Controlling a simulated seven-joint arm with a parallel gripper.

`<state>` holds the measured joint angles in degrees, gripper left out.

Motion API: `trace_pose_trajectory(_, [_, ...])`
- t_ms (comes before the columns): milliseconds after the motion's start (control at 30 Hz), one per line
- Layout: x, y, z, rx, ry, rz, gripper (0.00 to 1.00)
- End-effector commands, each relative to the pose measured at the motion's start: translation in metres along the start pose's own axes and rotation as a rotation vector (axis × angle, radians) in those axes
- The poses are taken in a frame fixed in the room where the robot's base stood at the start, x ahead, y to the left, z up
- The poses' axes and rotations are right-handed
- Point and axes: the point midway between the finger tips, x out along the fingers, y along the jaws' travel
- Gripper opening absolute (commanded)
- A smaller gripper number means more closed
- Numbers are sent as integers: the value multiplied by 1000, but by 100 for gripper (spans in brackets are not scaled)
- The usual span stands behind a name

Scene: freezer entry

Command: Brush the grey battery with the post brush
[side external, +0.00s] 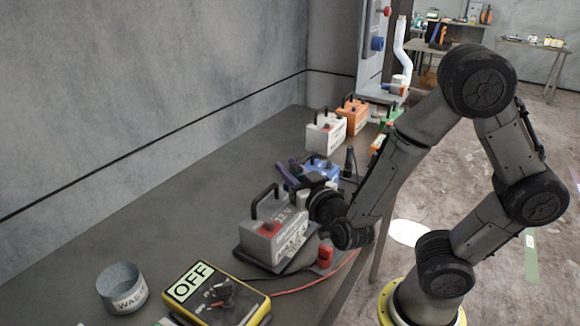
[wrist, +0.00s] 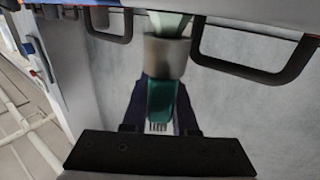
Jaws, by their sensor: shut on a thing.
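The grey battery (side external: 262,242), with a black carry handle, a red patch on top and 12V lettering, stands upright on a dark base on the bench in the side view. My gripper (side external: 286,172) is just behind its far end, near a blue battery (side external: 325,172). In the wrist view my gripper (wrist: 158,110) is shut on a teal tool, which I take for the post brush (wrist: 160,98); a grey-brown collar and pale bristles show on it. The side view mostly hides the brush. I cannot tell whether it touches a battery.
A red clamp (side external: 325,255) and red cable lie beside the grey battery. White (side external: 325,137) and orange (side external: 352,113) batteries stand farther back. The bench is clear along the wall.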

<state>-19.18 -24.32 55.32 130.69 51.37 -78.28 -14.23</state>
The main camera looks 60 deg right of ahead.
Motion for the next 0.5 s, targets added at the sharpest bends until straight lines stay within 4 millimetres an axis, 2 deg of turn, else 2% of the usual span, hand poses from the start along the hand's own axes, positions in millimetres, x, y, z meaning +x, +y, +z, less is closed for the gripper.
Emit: trace_pose_trajectory(500, [0, 0, 10, 0, 1, 0, 0])
